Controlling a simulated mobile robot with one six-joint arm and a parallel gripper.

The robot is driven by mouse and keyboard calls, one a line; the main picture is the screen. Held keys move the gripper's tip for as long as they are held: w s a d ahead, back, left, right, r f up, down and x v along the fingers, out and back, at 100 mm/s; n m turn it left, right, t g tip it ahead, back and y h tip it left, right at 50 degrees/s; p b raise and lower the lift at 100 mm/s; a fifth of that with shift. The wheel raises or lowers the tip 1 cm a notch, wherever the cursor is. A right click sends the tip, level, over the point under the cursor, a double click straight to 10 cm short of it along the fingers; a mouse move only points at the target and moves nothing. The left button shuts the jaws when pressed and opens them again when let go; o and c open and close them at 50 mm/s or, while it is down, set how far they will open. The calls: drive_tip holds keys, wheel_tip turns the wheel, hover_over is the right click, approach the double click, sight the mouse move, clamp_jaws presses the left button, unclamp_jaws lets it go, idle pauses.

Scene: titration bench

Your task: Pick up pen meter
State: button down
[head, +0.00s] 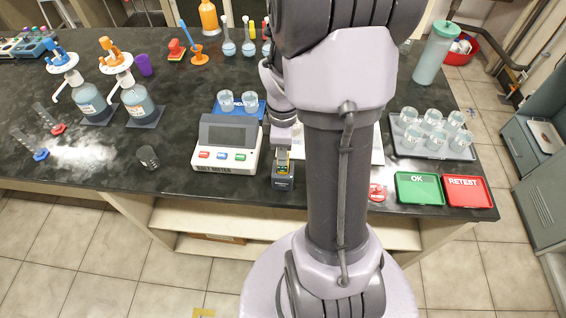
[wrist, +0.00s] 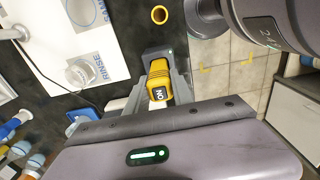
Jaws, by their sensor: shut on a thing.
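The pen meter (wrist: 159,80) is yellow with a dark display, and it sits between the fingers of my gripper (wrist: 158,92) in the wrist view. My gripper is shut on it. A dark grey holder (head: 283,184) is directly below the pen meter. The holder (wrist: 158,52) also shows at the pen's far end in the wrist view. I cannot tell whether the pen is still seated in it.
The salt meter (head: 227,145) stands close left of my gripper, with a blue tray (head: 238,112) of beakers behind. A green OK tray (head: 419,188) and a red RETEST tray (head: 466,191) lie right.

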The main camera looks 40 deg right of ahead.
drive_tip(key=shift+r, duration=0.1)
wheel_tip(320, 180, up, 10)
drive_tip(key=p, duration=0.3)
drive_tip(key=shift+p, duration=0.4)
